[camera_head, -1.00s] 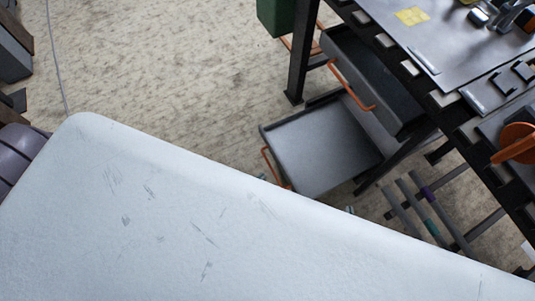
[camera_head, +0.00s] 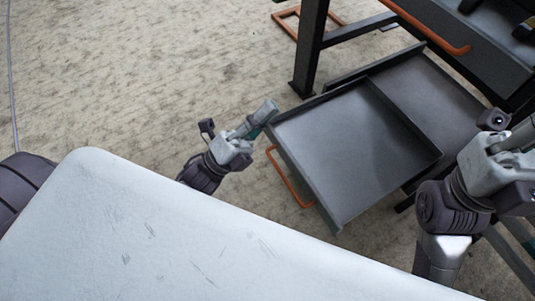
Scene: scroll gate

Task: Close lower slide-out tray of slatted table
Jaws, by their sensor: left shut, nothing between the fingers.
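The lower slide-out tray (camera_head: 350,140) is a shallow grey box, pulled out from under the dark-framed table, with an orange handle (camera_head: 286,180) on its front. My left gripper (camera_head: 264,112) is shut and empty, with its tip beside the tray's far front corner. I cannot tell whether it touches the tray. My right gripper (camera_head: 500,125) is at the right edge of the view, to the right of the tray and partly cut off. Its fingers are not clear.
A higher drawer with an orange handle (camera_head: 440,40) stands out above, at the upper right. A dark table leg (camera_head: 311,50) rises just behind the tray's far corner. A wider grey surface (camera_head: 430,90) lies behind the tray. The floor (camera_head: 130,70) to the left is clear.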

